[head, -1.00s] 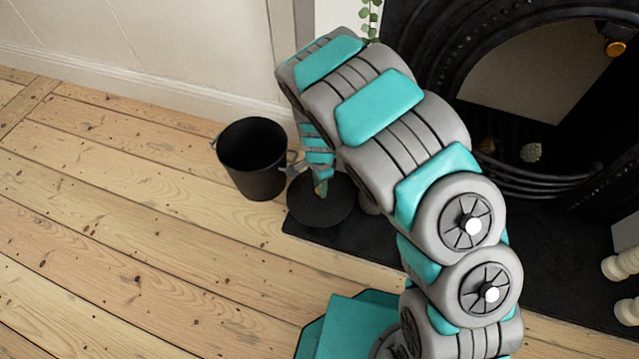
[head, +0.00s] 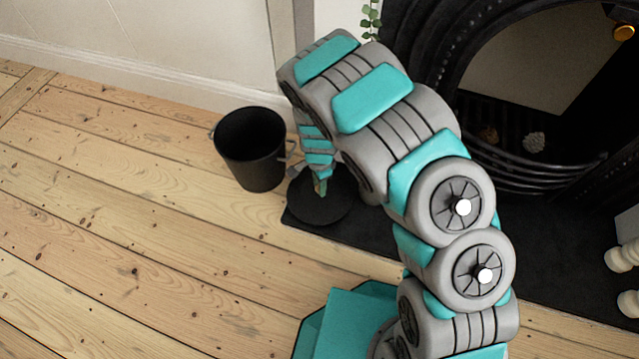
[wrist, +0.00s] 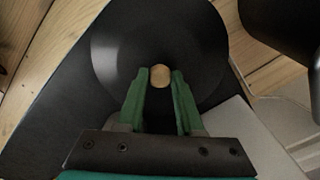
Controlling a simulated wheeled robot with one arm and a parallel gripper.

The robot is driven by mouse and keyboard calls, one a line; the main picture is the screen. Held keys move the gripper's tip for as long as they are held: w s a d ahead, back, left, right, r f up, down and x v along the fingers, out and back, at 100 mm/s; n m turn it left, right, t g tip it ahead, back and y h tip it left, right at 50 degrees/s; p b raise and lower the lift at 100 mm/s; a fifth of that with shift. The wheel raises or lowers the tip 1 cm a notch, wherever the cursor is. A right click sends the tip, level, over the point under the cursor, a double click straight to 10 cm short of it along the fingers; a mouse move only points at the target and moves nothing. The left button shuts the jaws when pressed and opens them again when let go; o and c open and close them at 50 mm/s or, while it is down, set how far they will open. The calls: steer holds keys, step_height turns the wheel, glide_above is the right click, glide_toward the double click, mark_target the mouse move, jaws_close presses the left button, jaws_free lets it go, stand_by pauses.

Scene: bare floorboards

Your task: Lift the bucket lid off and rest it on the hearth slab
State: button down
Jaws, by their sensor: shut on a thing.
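The bucket lid (head: 316,208) is a flat black disc over the left end of the dark hearth slab (head: 365,239). In the wrist view the lid (wrist: 112,58) has a round wooden knob (wrist: 160,77) between my green fingertips. My gripper (wrist: 161,76) is shut on the lid by this knob; in the head view my gripper (head: 320,186) points down at the lid's middle. I cannot tell whether the lid touches the slab. The black bucket (head: 262,172) stands upright and open on the floorboards, just left of the lid. My arm hides part of the slab.
The black fireplace (head: 430,60) rises behind the slab. A white wall (head: 150,50) runs behind the bucket. A leafy sprig (head: 370,20) hangs at the top. White turned objects (head: 625,257) stand at the right edge. The floorboards on the left are clear.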

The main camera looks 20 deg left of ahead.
steer(key=shift+f, duration=0.5)
steer(key=shift+c, duration=2.3)
jaws_free()
